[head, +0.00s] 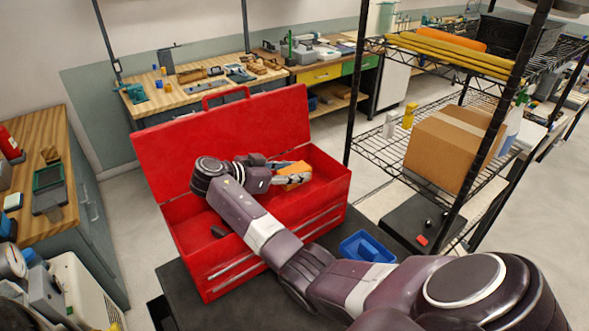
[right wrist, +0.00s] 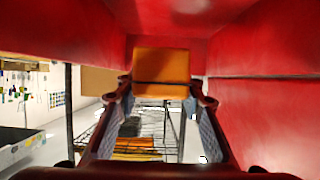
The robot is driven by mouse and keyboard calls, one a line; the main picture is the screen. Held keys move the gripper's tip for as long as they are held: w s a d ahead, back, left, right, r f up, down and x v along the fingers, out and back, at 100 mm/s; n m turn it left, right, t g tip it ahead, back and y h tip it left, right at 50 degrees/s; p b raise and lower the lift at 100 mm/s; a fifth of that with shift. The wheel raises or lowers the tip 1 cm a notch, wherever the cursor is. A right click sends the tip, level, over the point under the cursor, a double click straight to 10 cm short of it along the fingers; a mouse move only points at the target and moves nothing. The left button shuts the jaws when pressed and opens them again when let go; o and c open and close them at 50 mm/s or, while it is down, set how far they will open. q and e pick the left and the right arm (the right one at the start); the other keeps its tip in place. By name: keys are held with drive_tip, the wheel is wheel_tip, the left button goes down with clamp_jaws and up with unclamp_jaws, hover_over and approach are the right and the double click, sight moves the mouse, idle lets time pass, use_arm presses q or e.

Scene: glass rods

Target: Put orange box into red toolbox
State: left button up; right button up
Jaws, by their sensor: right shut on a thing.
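The red toolbox (head: 290,216) stands on a dark surface with its lid (head: 225,135) raised at the back. My right arm reaches over the toolbox's front wall. My right gripper (head: 290,178) is inside the open top, toward the right end. It is shut on the orange box (head: 297,171). In the right wrist view the orange box (right wrist: 161,73) sits between the two fingertips (right wrist: 160,88), with red toolbox walls (right wrist: 262,115) around it. Whether the box touches the toolbox floor cannot be told. My left gripper is not in view.
A blue bin (head: 367,247) sits right of the toolbox on the dark surface (head: 340,285). A wire shelf rack with a cardboard box (head: 450,147) stands at the right. A wooden bench (head: 190,92) lies behind the lid, and another (head: 40,200) at the left.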

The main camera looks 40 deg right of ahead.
sight(295, 170)
drive_tip(key=shift+f, duration=0.45)
wheel_tip(295, 170, down, 4)
drive_tip(key=shift+s+r, duration=0.15)
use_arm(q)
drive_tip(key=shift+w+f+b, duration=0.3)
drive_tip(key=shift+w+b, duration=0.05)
use_arm(e)
drive_tip(key=shift+f, duration=0.65)
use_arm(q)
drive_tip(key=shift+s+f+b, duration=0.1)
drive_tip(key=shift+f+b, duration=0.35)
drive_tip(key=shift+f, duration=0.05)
use_arm(e)
drive_tip(key=shift+f, duration=0.45)
drive_tip(key=o, duration=1.3)
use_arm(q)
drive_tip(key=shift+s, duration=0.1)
use_arm(e)
drive_tip(key=shift+r, duration=0.1)
wheel_tip(295, 170, up, 10)
